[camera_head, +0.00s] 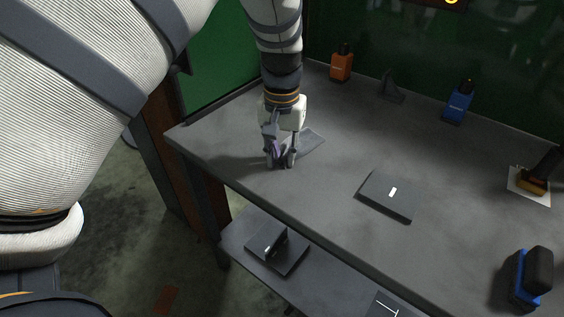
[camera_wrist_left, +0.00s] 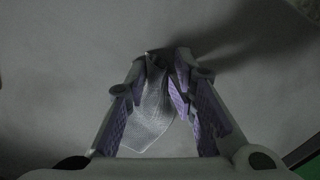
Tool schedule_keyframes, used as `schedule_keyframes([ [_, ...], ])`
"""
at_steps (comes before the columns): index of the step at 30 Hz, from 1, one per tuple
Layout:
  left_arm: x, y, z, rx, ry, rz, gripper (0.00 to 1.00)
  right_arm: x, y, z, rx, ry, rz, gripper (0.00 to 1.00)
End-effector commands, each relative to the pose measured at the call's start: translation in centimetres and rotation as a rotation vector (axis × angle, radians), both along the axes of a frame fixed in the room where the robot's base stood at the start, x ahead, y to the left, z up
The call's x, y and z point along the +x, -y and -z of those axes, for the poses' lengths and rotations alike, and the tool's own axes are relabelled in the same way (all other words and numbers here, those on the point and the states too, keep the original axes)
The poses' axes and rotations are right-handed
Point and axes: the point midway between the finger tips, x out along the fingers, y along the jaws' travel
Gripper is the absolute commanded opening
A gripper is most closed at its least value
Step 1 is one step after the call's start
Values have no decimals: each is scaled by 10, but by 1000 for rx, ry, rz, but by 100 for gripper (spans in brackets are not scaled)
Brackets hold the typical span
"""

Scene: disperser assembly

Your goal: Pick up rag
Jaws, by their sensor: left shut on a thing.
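The rag is a grey cloth (camera_head: 309,142) on the table's left part in the head view. In the left wrist view the rag (camera_wrist_left: 149,112) is a light grey woven cloth bunched between the fingers. My left gripper (camera_head: 281,162) points down at the tabletop, with its fingers on the rag. In the left wrist view my left gripper (camera_wrist_left: 168,62) is shut on the rag, and part of the cloth hangs between the fingers. Whether the rag still touches the table is hard to tell. My right gripper is not in view.
The grey table (camera_head: 330,190) holds a flat dark box (camera_head: 388,196), an orange bottle (camera_head: 341,64), a blue bottle (camera_head: 458,103), a dark wedge-shaped stand (camera_head: 392,86) and a blue-black item (camera_head: 532,280). A lower shelf (camera_head: 240,228) carries a dark block. The table middle is mostly clear.

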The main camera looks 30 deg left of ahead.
Motion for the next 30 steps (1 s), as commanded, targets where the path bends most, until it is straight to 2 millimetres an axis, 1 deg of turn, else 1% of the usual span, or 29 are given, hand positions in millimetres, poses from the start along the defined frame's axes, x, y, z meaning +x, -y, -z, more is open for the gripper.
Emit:
schedule_keyframes([
  [1, -2, 3, 6, -6, -11, -1, 8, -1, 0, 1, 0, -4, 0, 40],
  [3, -2, 3, 6, -7, -11, -1, 0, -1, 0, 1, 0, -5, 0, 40],
  [14, -3, 2, 7, -6, -15, -1, 0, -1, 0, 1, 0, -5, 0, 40],
  [16, -3, 2, -4, -6, -11, -1, 0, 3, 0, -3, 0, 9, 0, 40],
  [17, -2, 2, -13, -5, -6, 0, 0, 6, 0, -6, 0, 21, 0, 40],
  [18, -2, 2, -26, -4, -1, 0, 0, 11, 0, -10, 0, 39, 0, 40],
  [21, -1, 2, -56, -4, 7, 0, 0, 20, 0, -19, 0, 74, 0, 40],
  [25, -1, 1, -91, -3, 9, 0, 0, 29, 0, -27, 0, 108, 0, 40],
  [26, -1, 1, -98, -3, 9, 0, 0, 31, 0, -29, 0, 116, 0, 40],
  [30, -1, 1, -114, -3, -5, -1, 0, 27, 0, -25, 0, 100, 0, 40],
])
